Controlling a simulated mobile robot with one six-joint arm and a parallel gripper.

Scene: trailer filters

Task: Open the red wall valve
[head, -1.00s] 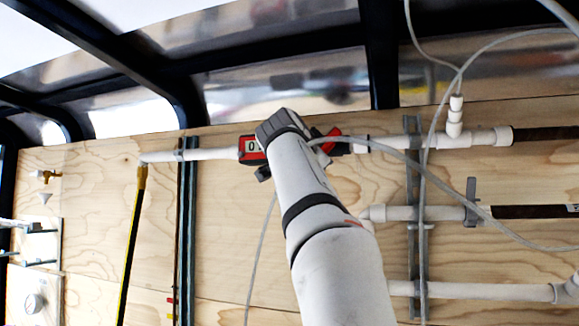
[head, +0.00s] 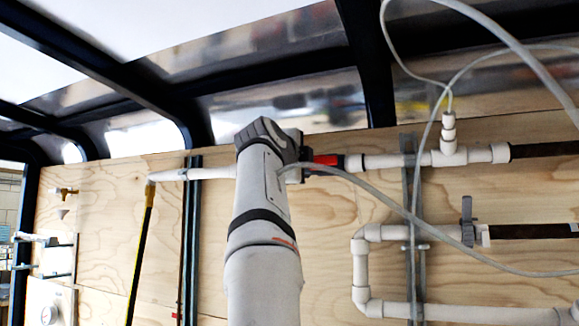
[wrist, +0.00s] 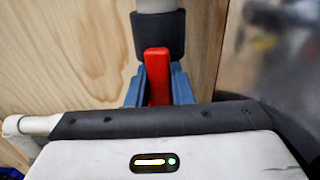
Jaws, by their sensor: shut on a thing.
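The red wall valve (head: 327,159) sits in the upper white pipe on the plywood wall. In the head view only a red part shows, just right of my arm's end, which hides the rest. In the wrist view the red handle (wrist: 158,75) stands between the blue fingers of my gripper (wrist: 157,88). The fingers are closed on it from both sides. A dark collar on a pale pipe (wrist: 158,35) lies just beyond the handle. My gripper's fingers are hidden behind the arm in the head view.
A lower white pipe (head: 430,232) with a grey valve handle (head: 467,215) runs at the right. Loose pale hoses (head: 400,213) hang across the right side, one passing by my arm's end. A yellow-black pipe (head: 142,245) stands left. Dark frame beams cross overhead.

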